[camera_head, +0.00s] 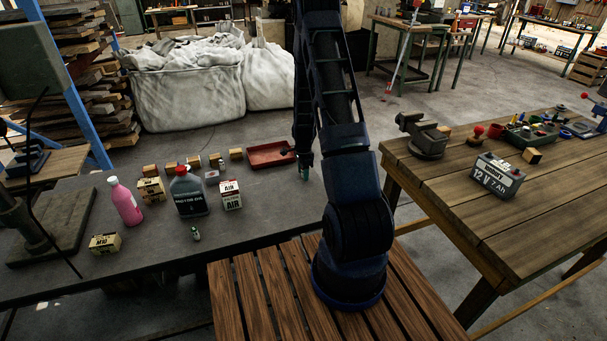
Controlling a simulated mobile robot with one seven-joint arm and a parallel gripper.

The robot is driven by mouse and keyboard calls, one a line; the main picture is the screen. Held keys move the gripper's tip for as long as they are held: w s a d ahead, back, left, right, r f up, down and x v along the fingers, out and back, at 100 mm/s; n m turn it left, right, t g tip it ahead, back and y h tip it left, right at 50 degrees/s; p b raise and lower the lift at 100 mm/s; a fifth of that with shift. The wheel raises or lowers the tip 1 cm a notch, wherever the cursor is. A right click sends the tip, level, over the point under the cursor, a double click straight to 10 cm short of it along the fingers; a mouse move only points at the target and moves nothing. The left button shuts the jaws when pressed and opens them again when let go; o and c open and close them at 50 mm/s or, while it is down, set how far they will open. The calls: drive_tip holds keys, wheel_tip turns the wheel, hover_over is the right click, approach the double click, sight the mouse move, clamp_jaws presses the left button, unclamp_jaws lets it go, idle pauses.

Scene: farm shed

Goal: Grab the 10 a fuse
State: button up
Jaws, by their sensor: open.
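I cannot make out for certain which object is the 10 A fuse. A small green and pale object (196,234) lies near the front of the dark table (255,215); its markings are too small to read. My gripper (304,171) points down at the table's right end, just right of the red tray (270,155). It is open. Something green shows at its tips; whether this is part of the gripper or a separate thing is unclear. My arm hides part of the floor and the table's right edge.
A pink bottle (126,203), a motor oil bottle (188,194), an air filter box (230,195) and an M10 box (105,243) stand on the table. Small wooden blocks (236,154) line its back. A wooden bench (440,190) with a battery (497,176) is at right.

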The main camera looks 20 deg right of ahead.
clamp_jaws()
drive_tip(key=shift+r, duration=0.1)
